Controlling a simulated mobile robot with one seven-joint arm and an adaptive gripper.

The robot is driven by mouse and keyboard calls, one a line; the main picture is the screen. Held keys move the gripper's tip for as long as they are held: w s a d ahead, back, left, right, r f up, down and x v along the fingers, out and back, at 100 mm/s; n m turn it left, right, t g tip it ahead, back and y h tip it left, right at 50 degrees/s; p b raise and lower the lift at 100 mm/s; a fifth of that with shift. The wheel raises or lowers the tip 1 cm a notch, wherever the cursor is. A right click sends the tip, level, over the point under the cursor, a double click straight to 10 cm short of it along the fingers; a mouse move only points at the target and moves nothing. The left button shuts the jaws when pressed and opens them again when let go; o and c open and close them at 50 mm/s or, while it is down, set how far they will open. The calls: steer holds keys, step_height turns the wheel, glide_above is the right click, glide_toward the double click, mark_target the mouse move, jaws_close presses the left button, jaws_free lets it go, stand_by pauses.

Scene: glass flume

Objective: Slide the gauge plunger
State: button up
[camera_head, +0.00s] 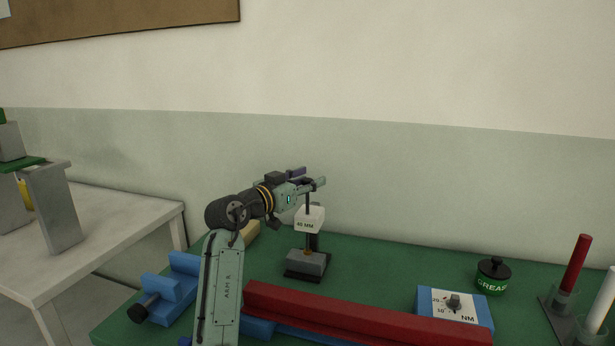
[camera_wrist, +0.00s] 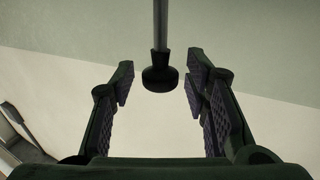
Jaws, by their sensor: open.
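The gauge (camera_head: 309,216) is a pale block marked "40 MM" on a stand with a grey block and dark base (camera_head: 304,272). A thin dark upright rod, which looks like the plunger (camera_head: 308,202), rises from its top towards my gripper (camera_head: 315,184). In the wrist view, which looks upside down against the wall, the grey rod (camera_wrist: 160,25) ends in a black knob (camera_wrist: 160,79). My gripper (camera_wrist: 160,85) is open, with one finger each side of the knob and a gap on both sides. How deep the knob sits between the fingers is unclear.
A long red bar (camera_head: 350,315) lies in front of the gauge on the green bench. A blue vise-like block (camera_head: 170,285) is at left. A blue dial box (camera_head: 455,306), a grease tin (camera_head: 493,277) and a red rod (camera_head: 576,263) are at right.

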jaws_close()
stand_by(0.6)
stand_by(0.3)
